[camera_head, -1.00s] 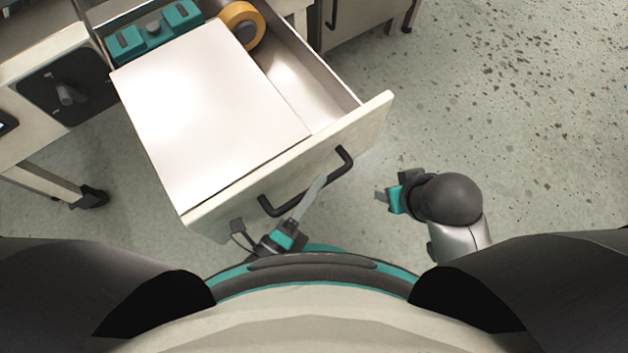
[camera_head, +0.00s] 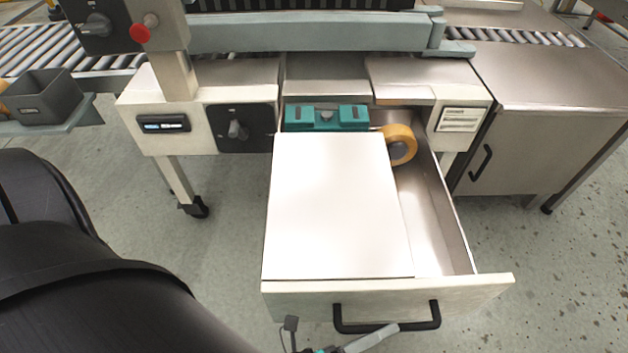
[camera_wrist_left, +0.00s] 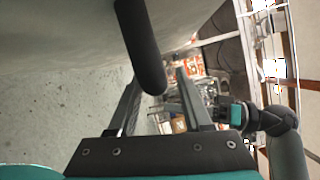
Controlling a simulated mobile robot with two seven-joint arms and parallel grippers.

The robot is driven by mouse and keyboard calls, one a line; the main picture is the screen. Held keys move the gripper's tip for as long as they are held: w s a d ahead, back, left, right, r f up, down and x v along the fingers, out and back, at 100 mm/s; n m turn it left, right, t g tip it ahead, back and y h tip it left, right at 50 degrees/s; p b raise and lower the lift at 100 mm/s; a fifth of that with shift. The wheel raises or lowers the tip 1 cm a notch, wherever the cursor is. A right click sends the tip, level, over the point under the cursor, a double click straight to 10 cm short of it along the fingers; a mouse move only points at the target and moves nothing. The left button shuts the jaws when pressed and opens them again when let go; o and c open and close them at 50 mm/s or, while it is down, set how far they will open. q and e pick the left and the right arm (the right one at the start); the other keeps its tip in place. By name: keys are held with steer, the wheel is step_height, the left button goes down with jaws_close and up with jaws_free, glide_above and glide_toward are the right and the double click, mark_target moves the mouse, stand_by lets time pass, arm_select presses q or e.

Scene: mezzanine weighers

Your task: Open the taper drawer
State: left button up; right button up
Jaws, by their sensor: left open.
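The taper drawer (camera_head: 390,298) stands pulled far out of the machine's frame. A large white sheet or box top (camera_head: 340,205) covers most of its inside. A teal holder (camera_head: 326,117) and a roll of yellow tape (camera_head: 401,145) lie at its back. Its black bar handle (camera_head: 386,326) shows also in the left wrist view (camera_wrist_left: 140,45). My left gripper (camera_head: 335,335) is open at the handle, one finger on either side; I cannot tell whether they touch it. In the left wrist view, the left fingers (camera_wrist_left: 158,92) are apart, and my right gripper (camera_wrist_left: 222,112) shows beyond them, its jaws unclear.
A cabinet (camera_head: 545,145) with its own handle stands to the right. Roller conveyors (camera_head: 70,50) run behind at the left. A control knob (camera_head: 237,129) and a small display (camera_head: 163,124) are left of the drawer. Speckled floor (camera_head: 560,290) is free at the right.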

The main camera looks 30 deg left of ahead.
arm_select(q)
steer(key=v, duration=1.3)
steer(key=shift+p, duration=0.45)
arm_select(e)
steer(key=f, duration=0.3)
steer(key=shift+s+g, duration=0.2)
steer(key=shift+g, duration=0.1)
arm_select(q)
steer(key=shift+s, duration=0.15)
